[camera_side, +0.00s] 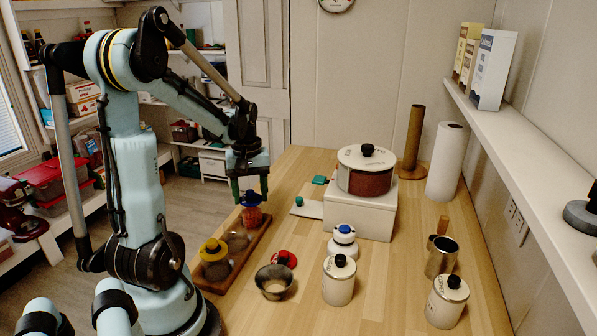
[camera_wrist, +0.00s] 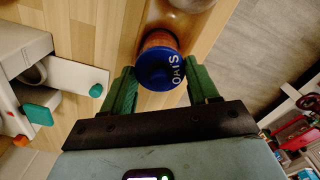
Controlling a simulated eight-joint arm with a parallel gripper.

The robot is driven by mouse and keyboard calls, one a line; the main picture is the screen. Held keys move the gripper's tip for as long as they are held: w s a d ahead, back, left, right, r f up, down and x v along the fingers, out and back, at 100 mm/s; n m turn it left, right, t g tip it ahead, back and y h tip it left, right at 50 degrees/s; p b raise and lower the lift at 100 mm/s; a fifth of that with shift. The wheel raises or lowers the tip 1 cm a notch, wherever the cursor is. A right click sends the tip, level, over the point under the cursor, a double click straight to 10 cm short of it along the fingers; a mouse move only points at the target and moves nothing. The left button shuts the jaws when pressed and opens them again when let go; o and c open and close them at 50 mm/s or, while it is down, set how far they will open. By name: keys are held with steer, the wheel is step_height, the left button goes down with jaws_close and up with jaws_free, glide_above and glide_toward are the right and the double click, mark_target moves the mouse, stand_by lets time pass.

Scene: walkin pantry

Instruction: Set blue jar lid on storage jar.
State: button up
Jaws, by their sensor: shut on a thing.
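The blue jar lid (camera_side: 251,198) is between the fingers of my gripper (camera_side: 251,192), at the far end of a wooden tray. In the wrist view the lid (camera_wrist: 160,70) shows white lettering that reads like "OATS", with a green finger of my gripper (camera_wrist: 162,88) on each side. A storage jar with reddish contents (camera_side: 252,216) is directly under the lid; its side also shows in the wrist view (camera_wrist: 158,40). I cannot tell whether the lid rests on the rim or is just above it. My gripper is shut on the lid.
A white box (camera_side: 358,215) bears a pot (camera_side: 366,172).

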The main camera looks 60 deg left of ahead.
steer(key=shift+f, duration=0.35)
steer(key=o, duration=1.3)
steer(key=shift+r, duration=3.5)
steer(key=w+d+m+t, duration=0.2)
steer(key=d+m, duration=0.3)
steer(key=d, duration=0.3)
steer(key=w+d+m+t, duration=0.1)
steer(key=d+m+t, duration=0.1)
steer(key=d+m, duration=0.3)
steer(key=w+d+m+t, duration=0.2)
steer(key=d+m, duration=0.3)
steer(key=d, duration=0.7)
steer(key=shift+w+d+f+t, duration=0.1)
steer(key=shift+w+d+t, duration=0.15)
steer(key=shift+t, duration=0.35)
